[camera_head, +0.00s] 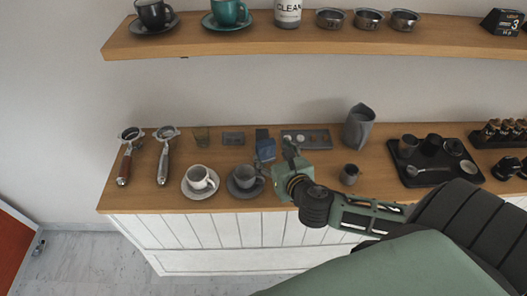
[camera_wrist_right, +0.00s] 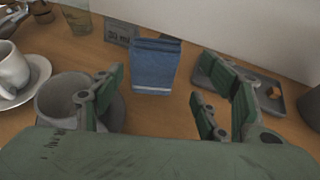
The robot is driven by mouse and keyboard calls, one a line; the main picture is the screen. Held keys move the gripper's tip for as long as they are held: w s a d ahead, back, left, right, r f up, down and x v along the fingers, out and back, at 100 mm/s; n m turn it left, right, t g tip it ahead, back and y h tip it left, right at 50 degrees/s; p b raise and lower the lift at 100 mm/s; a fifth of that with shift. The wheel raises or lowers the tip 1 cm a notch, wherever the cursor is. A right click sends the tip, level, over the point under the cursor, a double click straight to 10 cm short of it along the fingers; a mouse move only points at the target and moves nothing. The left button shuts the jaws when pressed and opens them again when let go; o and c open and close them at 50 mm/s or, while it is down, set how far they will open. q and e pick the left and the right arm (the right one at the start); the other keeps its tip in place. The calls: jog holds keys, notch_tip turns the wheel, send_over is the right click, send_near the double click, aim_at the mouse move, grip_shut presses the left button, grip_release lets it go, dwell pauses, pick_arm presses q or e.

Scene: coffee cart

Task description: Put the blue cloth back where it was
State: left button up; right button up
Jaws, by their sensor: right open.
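The blue cloth (camera_head: 265,149) is folded and stands on the wooden counter, behind the grey cup, against something dark behind it. In the right wrist view the cloth (camera_wrist_right: 154,66) is upright ahead of my fingers and apart from them. My right gripper (camera_head: 287,154) is just right of the cloth, over the counter. In the right wrist view my right gripper (camera_wrist_right: 160,82) is open and empty, its fingers spread to either side of the cloth's line. My left gripper is not in view.
A grey cup (camera_head: 245,177) on a saucer stands close in front of the cloth, with a white cup (camera_head: 200,178) left of it. A small dark tray (camera_head: 318,140) lies right behind my gripper. A grey pitcher (camera_head: 358,127) and a black tray (camera_head: 412,180) stand further right.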

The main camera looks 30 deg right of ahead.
aim_at(268, 151)
jog(key=shift+w+p, duration=0.5)
jog(key=shift+w, duration=0.75)
jog(key=shift+f+x, duration=0.2)
jog(key=shift+x, duration=1.05)
jog(key=shift+s, duration=0.1)
jog(key=c, duration=1.3)
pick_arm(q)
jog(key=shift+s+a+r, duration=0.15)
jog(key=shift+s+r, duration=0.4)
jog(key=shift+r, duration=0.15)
pick_arm(e)
jog(key=shift+o, duration=0.2)
jog(key=shift+r, duration=0.1)
